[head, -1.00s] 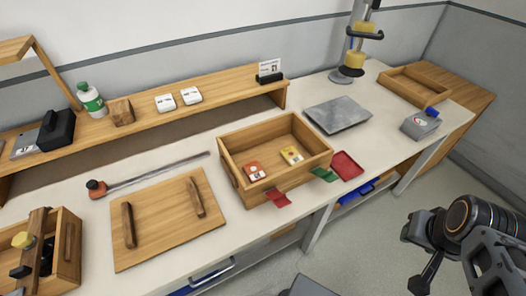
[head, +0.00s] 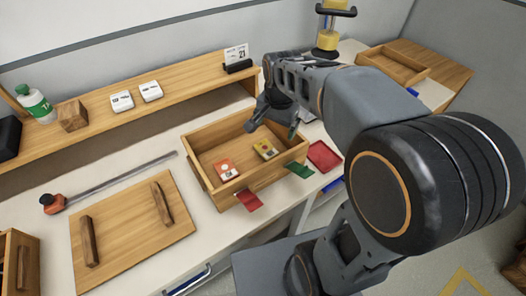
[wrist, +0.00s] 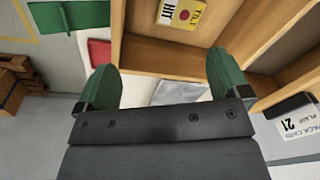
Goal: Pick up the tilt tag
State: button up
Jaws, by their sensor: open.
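The tilt tag is a yellow card with a round mark (head: 265,150), lying flat in the open wooden box (head: 206,141). In the wrist view the yellow tag (wrist: 182,12) shows at the top edge, partly cut off, with lettering that seems to read "TILT". A red-orange tag (head: 227,170) lies to its left in the same box. My gripper (head: 271,129) is open and empty over the back right part of the box, above and behind the yellow tag. In the wrist view its green fingers (wrist: 165,72) stand wide apart, with the tag beyond them.
The box walls surround both tags. A red tray (head: 323,156) lies to the right. A wooden board with handles (head: 130,225) lies to the left. A shelf (head: 185,98) runs behind.

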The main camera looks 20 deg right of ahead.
jog(key=shift+o, duration=0.4)
jog(key=w+f+m+g, duration=0.1)
jog(key=w+f+m, duration=0.2)
jog(key=w+m, duration=0.1)
jog(key=shift+w+a+f+m+b, duration=0.15)
jog(key=shift+w+a+m+b, duration=0.25)
jog(key=shift+w, duration=0.45)
send_over(266, 149)
notch_tip(266, 149, down, 7)
jog(key=shift+r, duration=0.1)
jog(key=shift+f, duration=3.25)
jog(key=shift+c, duration=0.2)
jog(key=c, duration=0.6)
